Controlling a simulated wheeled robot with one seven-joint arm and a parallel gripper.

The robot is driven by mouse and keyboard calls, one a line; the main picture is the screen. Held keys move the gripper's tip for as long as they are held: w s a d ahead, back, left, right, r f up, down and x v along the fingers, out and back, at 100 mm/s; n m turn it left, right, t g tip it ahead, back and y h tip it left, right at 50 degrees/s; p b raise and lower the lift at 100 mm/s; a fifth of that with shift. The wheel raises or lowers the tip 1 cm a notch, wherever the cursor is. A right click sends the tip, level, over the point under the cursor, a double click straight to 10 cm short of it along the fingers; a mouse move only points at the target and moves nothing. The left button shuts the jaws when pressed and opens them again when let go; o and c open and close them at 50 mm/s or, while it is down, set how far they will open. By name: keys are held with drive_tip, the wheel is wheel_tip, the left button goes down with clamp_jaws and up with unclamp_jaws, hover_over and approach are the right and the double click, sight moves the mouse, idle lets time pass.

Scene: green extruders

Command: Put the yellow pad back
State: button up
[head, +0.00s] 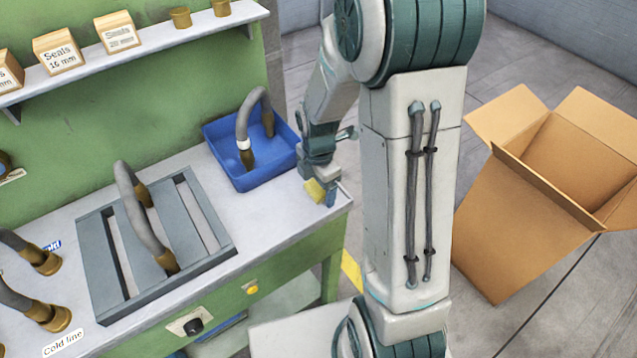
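The yellow pad (314,191) is small and shows at the right end of the grey bench top, close to the front edge. My gripper (325,188) is right at the pad, pointing down, with its fingers beside or around it. The pad looks slightly tilted. The fingers are small and partly overlap the pad, so I cannot tell whether they grip it or whether it rests on the bench. A small blue part (331,197) shows just right of the pad.
A blue bin (236,178) holding a grey hose with brass ends stands left of my gripper. A grey slatted rack (100,268) carries another hose. Labelled seal boxes (60,53) sit on the shelf. An open cardboard box (520,215) stands on the floor at right.

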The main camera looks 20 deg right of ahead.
sight(318, 186)
drive_tip(key=shift+r, duration=0.1)
wheel_tip(318, 186, up, 12)
drive_tip(key=f, duration=0.1)
drive_tip(key=s+r+m+t, duration=0.1)
drive_tip(key=s+r+m, duration=0.2)
drive_tip(key=s+m, duration=0.4)
drive_tip(key=s+r+m+t, duration=0.2)
drive_tip(key=s+r+m, duration=0.2)
drive_tip(key=m, duration=1)
drive_tip(key=shift+s+r+m+t, duration=0.2)
drive_tip(key=shift+s+m+t, duration=0.1)
drive_tip(key=shift+s, duration=1.4)
